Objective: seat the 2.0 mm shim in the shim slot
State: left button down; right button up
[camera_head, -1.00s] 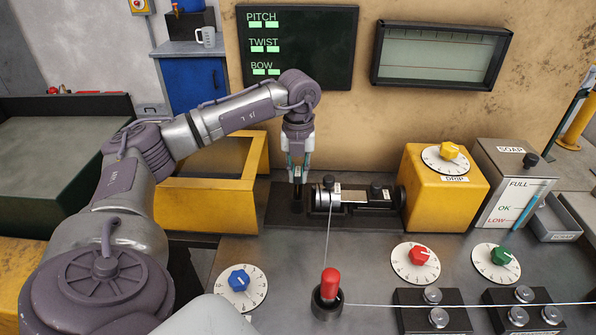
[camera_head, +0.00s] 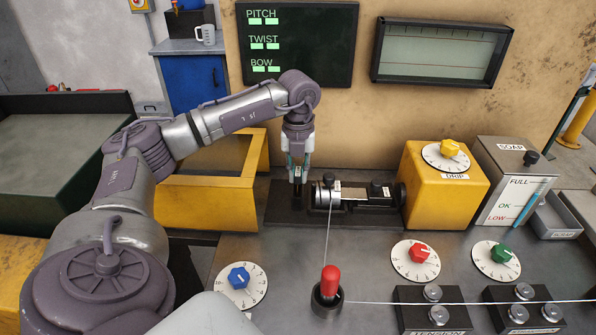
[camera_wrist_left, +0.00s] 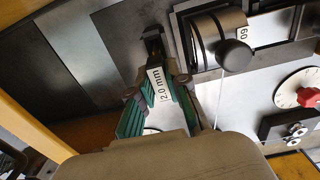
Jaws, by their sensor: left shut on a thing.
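My left gripper (camera_head: 298,180) points straight down at the left end of the black fixture plate (camera_head: 281,212). In the left wrist view its green-padded fingers are closed on the 2.0 mm shim (camera_wrist_left: 158,88), whose white label reads "2.0 mm". A small dark upright block (camera_wrist_left: 152,43) is right at the far end of the shim; it also shows under the fingertips in the head view (camera_head: 297,196). I take it for the shim slot. The shim's lower end is hidden, so I cannot tell how deep it sits. My right gripper is not in view.
A metal roller assembly (camera_head: 352,196) with a wire stands just right of the gripper. A yellow drip box (camera_head: 430,205) is farther right. A yellow frame (camera_head: 205,205) is to the left. A red-topped post (camera_head: 329,282) and dials are in front.

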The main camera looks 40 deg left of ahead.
pick_arm(q)
jog(key=c, duration=1.1)
grip_release()
jog(key=shift+o, duration=0.2)
jog(key=shift+r, duration=0.15)
jog(key=shift+r+p, duration=3.2)
jog(key=shift+r, duration=0.75)
jog(key=shift+f, duration=0.1)
